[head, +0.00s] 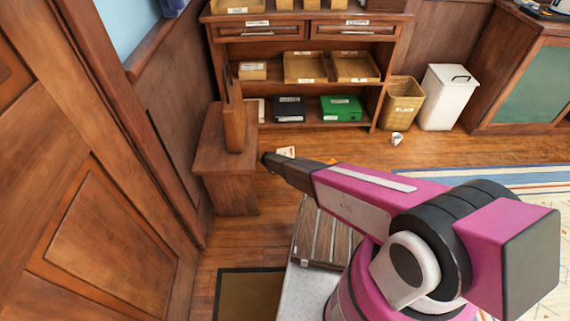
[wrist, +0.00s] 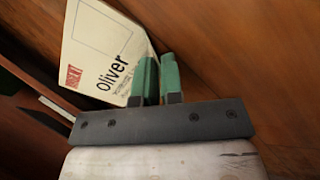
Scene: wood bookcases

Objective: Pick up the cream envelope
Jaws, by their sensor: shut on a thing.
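The cream envelope (wrist: 105,42) shows in the wrist view, at the upper left. It bears the name "oliver", a red stamp-like mark and a drawn rectangle. My gripper (wrist: 158,58) has two green fingers close together, shut on the envelope's edge, which runs behind the left finger. The exact contact is hidden by that finger. In the head view a small pale card-like piece (head: 286,151) shows just beyond the dark end of my arm; it is too small to read. My fingers are not clear in that view.
A wood bookcase (head: 300,75) with trays, a green box (head: 341,108) and a dark box (head: 289,108) stands ahead. A wooden bench (head: 222,165) is at the left. A wicker basket (head: 401,102) and white bin (head: 446,97) stand right. Floor between is mostly clear.

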